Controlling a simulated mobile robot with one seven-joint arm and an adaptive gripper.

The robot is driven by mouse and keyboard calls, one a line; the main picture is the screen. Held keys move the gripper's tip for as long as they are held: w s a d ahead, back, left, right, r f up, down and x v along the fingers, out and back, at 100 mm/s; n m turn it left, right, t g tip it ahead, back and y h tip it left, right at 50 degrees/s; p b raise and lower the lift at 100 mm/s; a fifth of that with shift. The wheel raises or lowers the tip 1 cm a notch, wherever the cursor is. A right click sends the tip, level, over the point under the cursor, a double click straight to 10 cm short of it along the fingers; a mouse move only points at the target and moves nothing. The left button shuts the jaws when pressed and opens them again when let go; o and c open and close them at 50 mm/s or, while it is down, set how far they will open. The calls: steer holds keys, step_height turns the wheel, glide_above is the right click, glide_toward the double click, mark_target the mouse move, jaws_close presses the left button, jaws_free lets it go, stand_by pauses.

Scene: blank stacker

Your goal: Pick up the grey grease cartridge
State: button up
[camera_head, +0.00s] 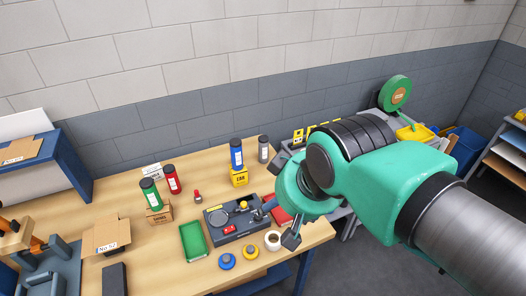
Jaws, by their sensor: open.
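The grey grease cartridge (264,152) stands upright near the back right edge of the wooden bench, just right of a blue cartridge (237,152) on a yellow box (239,177). My gripper (275,228) is open, its dark fingers spread over the bench's right front part. It is in front of the grey cartridge and apart from it. My green arm comes in from the right and hides part of the bench's right end. Nothing shows between the fingers, though the wrist covers part of them.
Green (149,192) and red (172,179) cartridges stand to the left. A grey wall (200,115) rises behind the bench (165,265).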

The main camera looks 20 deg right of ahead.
steer(key=shift+w+r, duration=0.1)
steer(key=w+d+r+g+p, duration=0.1)
steer(key=w+r+p, duration=0.15)
steer(key=w, duration=0.55)
steer(key=w+d+r+p, duration=0.1)
steer(key=w+d+r, duration=0.15)
steer(key=w, duration=0.55)
steer(key=n+g+p, duration=0.3)
steer(key=g+p, duration=0.2)
steer(key=p, duration=0.3)
glide_above(264, 138)
steer(key=f, duration=2.6)
steer(key=shift+s+a+f, duration=0.1)
steer(key=shift+s+a, duration=0.05)
steer(key=shift+s, duration=0.05)
steer(key=shift+w+d+f, duration=0.15)
steer(key=shift+d+f, duration=0.05)
steer(key=shift+f, duration=0.25)
